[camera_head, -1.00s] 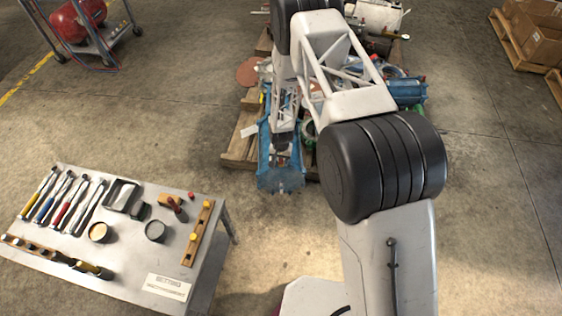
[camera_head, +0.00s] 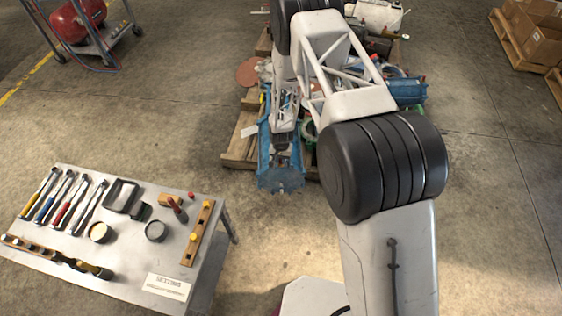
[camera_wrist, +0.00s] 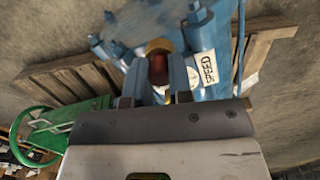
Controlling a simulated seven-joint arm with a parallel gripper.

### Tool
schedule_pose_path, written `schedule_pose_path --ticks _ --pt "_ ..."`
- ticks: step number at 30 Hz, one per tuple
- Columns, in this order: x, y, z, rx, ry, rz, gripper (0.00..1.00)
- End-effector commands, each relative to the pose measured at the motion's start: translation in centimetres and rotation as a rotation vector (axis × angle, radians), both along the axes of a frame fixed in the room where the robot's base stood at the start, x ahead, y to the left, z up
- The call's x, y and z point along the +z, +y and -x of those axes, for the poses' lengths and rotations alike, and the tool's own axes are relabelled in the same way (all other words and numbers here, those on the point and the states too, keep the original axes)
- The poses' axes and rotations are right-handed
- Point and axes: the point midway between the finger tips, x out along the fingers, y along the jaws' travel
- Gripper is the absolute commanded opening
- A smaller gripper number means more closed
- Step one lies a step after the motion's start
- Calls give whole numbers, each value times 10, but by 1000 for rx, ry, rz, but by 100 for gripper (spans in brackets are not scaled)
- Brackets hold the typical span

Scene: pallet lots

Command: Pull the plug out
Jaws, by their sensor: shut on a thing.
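A red plug (camera_wrist: 158,69) sits between the fingers of my gripper (camera_wrist: 156,84) in the wrist view, which are shut on it. A brass-coloured ring (camera_wrist: 159,46) shows right at the plug's far end, on a blue machine (camera_wrist: 205,35). I cannot tell whether the plug is still seated in the ring. In the head view the blue machine (camera_head: 266,177) lies at the near edge of a loaded pallet, with my gripper (camera_head: 282,152) over it. The plug is hidden there.
The wooden pallet (camera_head: 236,158) carries other parts close around my arm. A green part with a round handle (camera_wrist: 62,122) lies left in the wrist view. A metal table (camera_head: 130,235) with tools stands at the left. Floor between is clear.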

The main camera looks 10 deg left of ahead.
Motion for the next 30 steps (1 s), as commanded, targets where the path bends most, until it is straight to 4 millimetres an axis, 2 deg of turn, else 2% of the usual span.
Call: schedule_pose_path --ticks 30 --pt "26 1 -2 0 -1 0 0"
